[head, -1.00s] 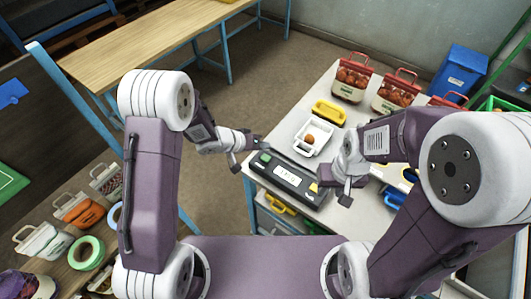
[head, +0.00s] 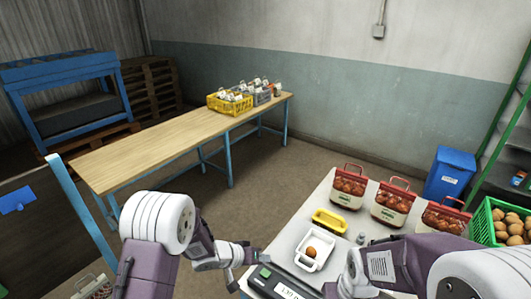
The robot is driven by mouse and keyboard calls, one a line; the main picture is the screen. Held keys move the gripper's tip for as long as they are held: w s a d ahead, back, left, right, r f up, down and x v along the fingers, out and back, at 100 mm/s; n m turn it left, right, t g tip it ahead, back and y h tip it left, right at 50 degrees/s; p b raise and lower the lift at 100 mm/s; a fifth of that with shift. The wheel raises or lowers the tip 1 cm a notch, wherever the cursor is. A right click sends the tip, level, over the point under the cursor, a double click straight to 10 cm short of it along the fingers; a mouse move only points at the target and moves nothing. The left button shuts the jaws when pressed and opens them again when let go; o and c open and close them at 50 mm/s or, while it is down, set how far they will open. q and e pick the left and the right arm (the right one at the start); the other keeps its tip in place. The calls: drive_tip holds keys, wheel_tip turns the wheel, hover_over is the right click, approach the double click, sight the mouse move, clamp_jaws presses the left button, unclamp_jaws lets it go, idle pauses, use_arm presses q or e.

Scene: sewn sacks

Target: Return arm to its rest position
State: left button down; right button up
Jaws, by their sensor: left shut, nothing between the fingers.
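My left arm comes in from the lower left in the head view. Its purple and white links are bent, and its gripper (head: 258,257) is shut and empty, close to the left edge of the white-topped table (head: 318,213). My right arm comes in from the lower right. Its gripper is low at the bottom edge, mostly cut off, and its fingers are not clear. A scale (head: 272,283) with a label lies between the two grippers. A white tray (head: 301,261) holding one round orange-brown item (head: 311,251) is just behind it.
A yellow tray (head: 329,221) and red-topped sacks (head: 348,187) stand on the table. A green crate (head: 482,222) and blue bin (head: 449,172) are at the right. A wooden table (head: 170,150) with a yellow crate (head: 229,104) is behind. Open floor lies between the tables.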

use_arm(q)
drive_tip(key=w+a+r+n+t+b, duration=0.1)
drive_tip(key=w+a+r+t+b, duration=0.2)
drive_tip(key=r, duration=0.2)
drive_tip(key=s+a+r+n+y+b, duration=0.1)
drive_tip(key=s+a+n+y, duration=0.15)
drive_tip(key=a, duration=0.35)
drive_tip(key=s+a+n+y+b, duration=0.1)
drive_tip(key=s+a+y+b, duration=0.1)
drive_tip(key=a+y, duration=0.25)
drive_tip(key=s+a+f+m+g, duration=0.1)
drive_tip(key=s+f+g, duration=0.2)
drive_tip(key=s, duration=0.6)
drive_tip(key=s+a+f+m+g, duration=0.1)
drive_tip(key=s+a+f+g, duration=0.1)
drive_tip(key=s, duration=0.6)
drive_tip(key=shift+s+a+f+g+p, duration=0.15)
drive_tip(key=shift+s+f+g+p, duration=0.35)
drive_tip(key=shift+g, duration=0.6)
drive_tip(key=shift+f+m, duration=0.1)
drive_tip(key=shift+m, duration=0.15)
